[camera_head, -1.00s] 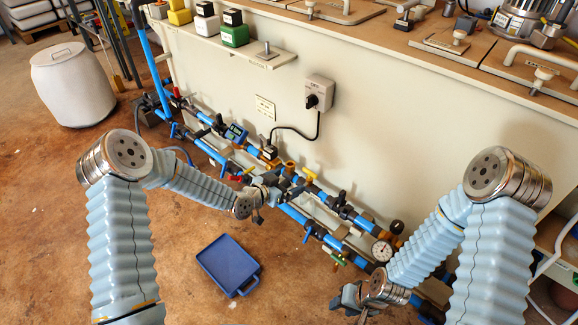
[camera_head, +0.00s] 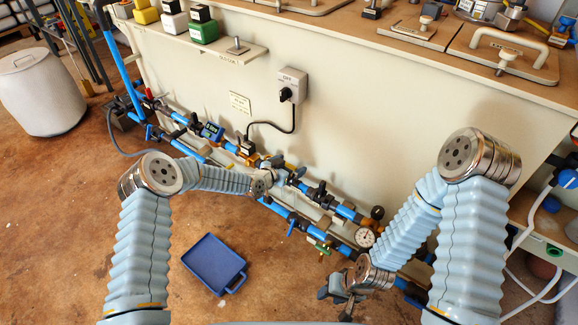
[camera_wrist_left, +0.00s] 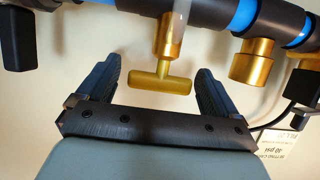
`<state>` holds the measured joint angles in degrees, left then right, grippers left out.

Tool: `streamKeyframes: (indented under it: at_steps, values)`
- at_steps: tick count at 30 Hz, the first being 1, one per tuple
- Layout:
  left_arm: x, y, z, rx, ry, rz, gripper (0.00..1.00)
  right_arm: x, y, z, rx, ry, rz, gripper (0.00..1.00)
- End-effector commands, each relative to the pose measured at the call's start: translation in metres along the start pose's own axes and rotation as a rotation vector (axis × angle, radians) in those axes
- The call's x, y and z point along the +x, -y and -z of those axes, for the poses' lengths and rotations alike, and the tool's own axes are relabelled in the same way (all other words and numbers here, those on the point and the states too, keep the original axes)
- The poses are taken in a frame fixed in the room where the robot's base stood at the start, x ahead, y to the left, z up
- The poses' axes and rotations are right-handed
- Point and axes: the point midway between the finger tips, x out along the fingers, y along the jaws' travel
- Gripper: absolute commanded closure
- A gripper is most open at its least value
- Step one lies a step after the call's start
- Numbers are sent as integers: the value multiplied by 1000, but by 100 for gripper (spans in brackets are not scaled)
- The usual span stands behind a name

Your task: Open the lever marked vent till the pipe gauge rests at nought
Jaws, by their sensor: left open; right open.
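The round white pipe gauge (camera_head: 364,237) is on the pipe run at the right; its reading is too small to make out. A yellow T-shaped lever (camera_wrist_left: 160,82) hangs from the pipe in the left wrist view, between the spread fingers of my open left gripper (camera_wrist_left: 157,74). I cannot see a vent mark on it. In the head view my left gripper (camera_head: 262,186) is at the pipes and partly hides the fittings there. A green-handled valve (camera_head: 320,246) is left of the gauge. My right gripper (camera_head: 345,290) is open and empty, below the gauge and in front of the pipes.
A blue tray (camera_head: 214,264) lies on the floor in front of the pipes. A switch box (camera_head: 291,85) is on the wall above them. A brass fitting (camera_wrist_left: 252,62) is right of the yellow lever. A white bin (camera_head: 42,92) stands far left. Floor around the tray is clear.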

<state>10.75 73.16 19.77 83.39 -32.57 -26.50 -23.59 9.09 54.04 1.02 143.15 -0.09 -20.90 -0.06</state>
Motion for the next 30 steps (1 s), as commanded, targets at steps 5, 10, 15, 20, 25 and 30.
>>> streamKeyframes:
  at_steps: [5,10,15,20,25,30]
  values:
    - [0,0,0,0,0,0,25,0,0,0,0,0,0,57]
    - [0,0,0,0,0,0,51,0,0,0,0,0,0,57]
    - [0,0,0,-1,0,2,58,0,0,0,0,0,0,57]
    - [-1,-1,0,-12,1,28,58,-2,1,0,0,0,1,57]
    - [0,-2,1,-41,2,101,58,-4,3,-1,-2,2,2,57]
    - [0,-3,0,-90,3,221,58,-5,4,-1,-3,3,3,57]
